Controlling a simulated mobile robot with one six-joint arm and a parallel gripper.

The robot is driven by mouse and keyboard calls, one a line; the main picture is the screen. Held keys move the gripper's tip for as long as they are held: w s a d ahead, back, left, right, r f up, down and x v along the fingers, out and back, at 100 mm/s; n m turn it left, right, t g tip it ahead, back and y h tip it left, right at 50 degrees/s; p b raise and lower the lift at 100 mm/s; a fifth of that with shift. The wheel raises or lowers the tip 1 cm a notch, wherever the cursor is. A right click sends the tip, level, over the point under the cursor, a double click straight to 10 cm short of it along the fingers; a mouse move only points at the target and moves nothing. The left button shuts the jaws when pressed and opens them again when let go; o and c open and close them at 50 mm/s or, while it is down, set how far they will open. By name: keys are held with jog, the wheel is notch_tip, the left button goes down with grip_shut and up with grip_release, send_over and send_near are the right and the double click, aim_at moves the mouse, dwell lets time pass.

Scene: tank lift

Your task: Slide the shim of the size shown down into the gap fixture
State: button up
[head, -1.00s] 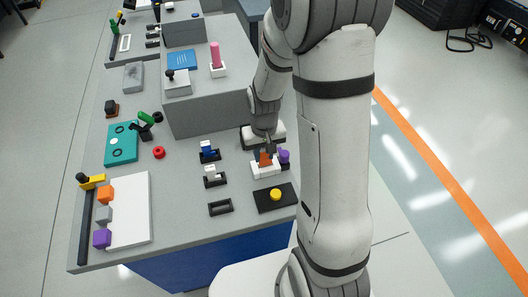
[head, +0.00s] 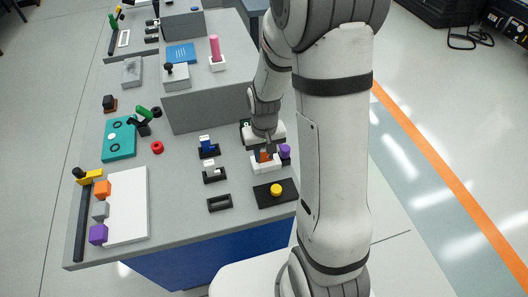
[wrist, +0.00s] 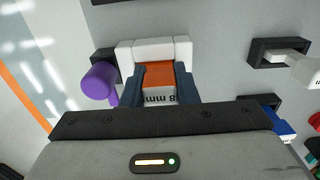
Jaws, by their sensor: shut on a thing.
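The white gap fixture (head: 264,168) stands on the table near its right edge. The orange shim (wrist: 158,76) is between the fixture's white walls (wrist: 154,49) in the wrist view. Its near white face reads "8 mm". My gripper (wrist: 157,90) is shut on this shim, with a dark finger on each side. It is low over the fixture in the head view (head: 265,152). How deep the shim sits is hidden. A blue shim (head: 206,146) and a white shim (wrist: 300,62) stand in black holders to the left of the fixture in the head view.
A purple cylinder (wrist: 100,82) stands close beside the fixture. In the head view, a black pad with a yellow button (head: 276,190) lies in front, and an empty black holder (head: 219,203) is left of it. A grey raised block (head: 205,105) stands behind.

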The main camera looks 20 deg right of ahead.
jog(key=shift+f, duration=0.3)
jog(key=o, duration=1.5)
jog(key=shift+r, duration=0.1)
jog(key=shift+r+p, duration=2.75)
jog(key=shift+r, duration=1.2)
